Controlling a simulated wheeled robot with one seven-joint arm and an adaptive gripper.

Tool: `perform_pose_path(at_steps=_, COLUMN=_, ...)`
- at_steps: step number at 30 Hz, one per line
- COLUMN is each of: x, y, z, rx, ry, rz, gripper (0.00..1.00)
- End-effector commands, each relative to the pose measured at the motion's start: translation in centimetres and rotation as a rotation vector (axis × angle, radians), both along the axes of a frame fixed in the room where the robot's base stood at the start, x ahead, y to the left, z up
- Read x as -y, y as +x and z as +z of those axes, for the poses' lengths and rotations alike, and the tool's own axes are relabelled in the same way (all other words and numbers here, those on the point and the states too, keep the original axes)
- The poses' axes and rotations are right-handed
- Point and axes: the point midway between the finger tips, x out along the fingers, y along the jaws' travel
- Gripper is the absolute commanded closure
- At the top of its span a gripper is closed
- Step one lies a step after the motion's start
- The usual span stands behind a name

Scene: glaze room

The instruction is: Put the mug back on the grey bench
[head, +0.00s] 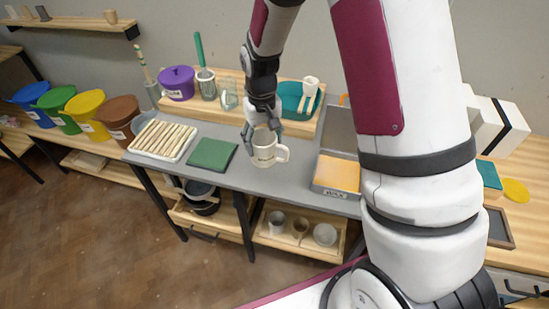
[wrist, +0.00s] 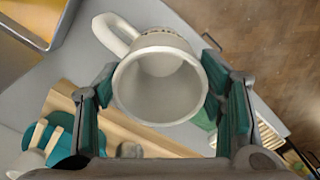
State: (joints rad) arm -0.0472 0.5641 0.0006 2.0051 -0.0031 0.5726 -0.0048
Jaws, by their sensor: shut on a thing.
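The mug (head: 265,148) is cream-white with dark lettering, and its handle points right in the head view. My gripper (head: 264,128) is shut on it, with one finger on each side of its body. In the wrist view the mug (wrist: 160,85) sits between the green finger pads of my gripper (wrist: 168,95), its open mouth towards the camera and looking empty. The grey bench (head: 255,177) lies below. The mug appears upright over its front part; whether its base touches the surface I cannot tell.
On the bench, a green mat (head: 213,153) and a tray of wooden sticks (head: 163,139) lie left of the mug. A wax tray (head: 338,175) stands to the right. A wooden riser (head: 235,98) with a purple pot (head: 178,83) and a teal basin (head: 290,97) runs behind.

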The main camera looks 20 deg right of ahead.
Motion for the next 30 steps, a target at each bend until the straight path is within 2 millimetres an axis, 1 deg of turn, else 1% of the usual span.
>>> perform_pose_path(at_steps=1, x=-0.5, y=-0.9, z=-1.1, rx=-0.001, ry=0.001, rz=0.015, gripper=0.8)
perform_pose_path(at_steps=3, x=-1.0, y=-2.8, z=-2.0, rx=-0.002, ry=0.001, rz=0.033, gripper=0.8)
perform_pose_path(at_steps=9, x=-1.9, y=-7.6, z=-4.0, rx=0.0, ry=0.0, rz=0.08, gripper=0.8)
perform_pose_path(at_steps=12, x=-2.0, y=-9.3, z=-4.6, rx=0.0, ry=0.0, rz=0.096, gripper=0.8)
perform_pose_path(at_steps=16, x=-2.1, y=-10.5, z=-5.0, rx=0.002, ry=0.001, rz=0.106, gripper=0.8)
perform_pose_path(at_steps=18, x=-2.0, y=-10.3, z=-5.1, rx=0.002, ry=0.001, rz=0.107, gripper=0.8)
perform_pose_path(at_steps=20, x=-1.7, y=-9.6, z=-5.1, rx=0.003, ry=0.001, rz=0.107, gripper=0.8)
perform_pose_path(at_steps=23, x=-1.1, y=-7.5, z=-5.3, rx=0.002, ry=0.001, rz=0.105, gripper=0.8)
perform_pose_path(at_steps=30, x=0.6, y=-1.9, z=-5.9, rx=0.002, ry=0.001, rz=0.106, gripper=0.8)
